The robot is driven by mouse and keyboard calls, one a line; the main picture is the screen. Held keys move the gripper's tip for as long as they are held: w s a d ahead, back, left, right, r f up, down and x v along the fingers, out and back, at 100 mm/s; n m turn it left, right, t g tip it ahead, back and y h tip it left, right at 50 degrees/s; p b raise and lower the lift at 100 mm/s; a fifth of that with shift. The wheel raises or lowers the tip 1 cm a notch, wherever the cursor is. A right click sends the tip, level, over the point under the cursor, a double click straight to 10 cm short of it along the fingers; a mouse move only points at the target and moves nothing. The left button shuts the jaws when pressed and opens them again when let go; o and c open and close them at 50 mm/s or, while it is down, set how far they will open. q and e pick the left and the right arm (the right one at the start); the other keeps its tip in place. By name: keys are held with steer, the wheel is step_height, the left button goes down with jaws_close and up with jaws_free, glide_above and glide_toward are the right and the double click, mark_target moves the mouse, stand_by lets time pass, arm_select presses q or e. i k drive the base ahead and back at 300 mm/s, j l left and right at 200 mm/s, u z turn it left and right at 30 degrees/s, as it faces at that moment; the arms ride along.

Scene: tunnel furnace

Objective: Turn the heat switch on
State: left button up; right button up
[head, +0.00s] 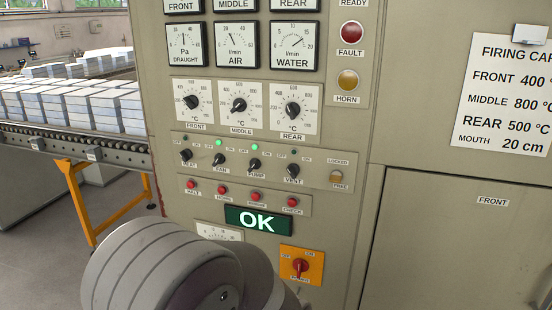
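The heat switch (186,155) is a small black rotary knob at the left end of a row of switches on the beige control panel, in the head view. Its label reads HEAT, with OFF and ON marks above it. The small lamp (187,138) above it looks dark. Beside it are the fan switch (219,160) and the pump switch (254,165), each with a lit green lamp above. The vent switch (292,170) has a dark lamp. A rounded grey link of my arm fills the bottom of the view, below the switches. Neither gripper shows.
A key switch (336,177) marked LOCKED and FREE sits right of the row. Red push buttons, a green OK display (258,220) and a red rotary switch (300,267) on an orange plate lie below. A conveyor (75,149) with stacked blocks stands at left.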

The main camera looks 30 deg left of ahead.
mark_target(185, 154)
steer(key=u, duration=1.7)
